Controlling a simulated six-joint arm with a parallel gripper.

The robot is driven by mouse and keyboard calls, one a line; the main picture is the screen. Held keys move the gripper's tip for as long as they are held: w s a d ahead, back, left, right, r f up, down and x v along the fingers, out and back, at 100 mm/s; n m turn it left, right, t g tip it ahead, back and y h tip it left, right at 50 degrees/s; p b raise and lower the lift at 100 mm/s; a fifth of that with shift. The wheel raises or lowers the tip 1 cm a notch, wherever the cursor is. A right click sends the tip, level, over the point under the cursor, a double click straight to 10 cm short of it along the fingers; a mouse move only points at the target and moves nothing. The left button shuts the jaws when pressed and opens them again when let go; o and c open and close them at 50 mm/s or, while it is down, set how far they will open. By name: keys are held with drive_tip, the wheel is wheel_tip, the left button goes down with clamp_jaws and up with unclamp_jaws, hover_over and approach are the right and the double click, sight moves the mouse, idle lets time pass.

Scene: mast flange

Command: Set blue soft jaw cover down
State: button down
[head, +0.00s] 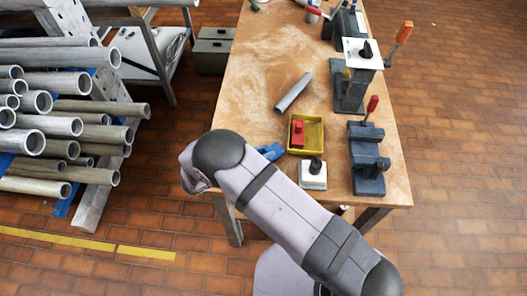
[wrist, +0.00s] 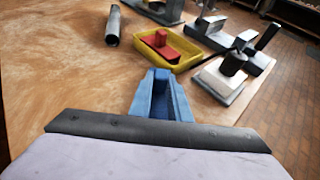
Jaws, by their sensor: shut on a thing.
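The blue soft jaw cover (wrist: 161,90) is a channel-shaped blue piece sticking out ahead of my gripper (wrist: 160,128) in the wrist view. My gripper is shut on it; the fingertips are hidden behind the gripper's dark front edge. In the head view the blue cover (head: 270,151) shows near the table's front left edge, just left of the yellow tray, partly hidden by my arm. Whether the cover touches the tabletop or hangs just above it, I cannot tell.
A yellow tray (head: 318,149) holds a red jaw cover (head: 298,133). A white block with a black knob (head: 313,175) stands in front of it. A grey tube (head: 294,92) lies behind. Dark fixtures (head: 367,160) line the right side. The wooden table (head: 245,95) is clear at left.

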drive_tip(key=shift+f, duration=0.3)
drive_tip(key=shift+f+b, duration=0.15)
drive_tip(key=shift+b, duration=0.15)
drive_tip(key=c, duration=1.7)
unclamp_jaws()
drive_tip(key=shift+o, duration=0.2)
drive_tip(key=shift+r+p, duration=0.3)
drive_tip(key=shift+p, duration=0.05)
drive_tip(key=shift+s+a+b, duration=0.2)
drive_tip(key=shift+b, duration=0.1)
drive_tip(key=b+v, duration=0.4)
drive_tip(key=v, duration=0.6)
drive_tip(key=shift+s+a+f+b, duration=0.1)
drive_tip(key=shift+s+a+b, duration=0.05)
drive_tip(key=shift+b, duration=0.15)
drive_tip(key=shift+s+a+r, duration=0.35)
drive_tip(key=shift+s, duration=0.05)
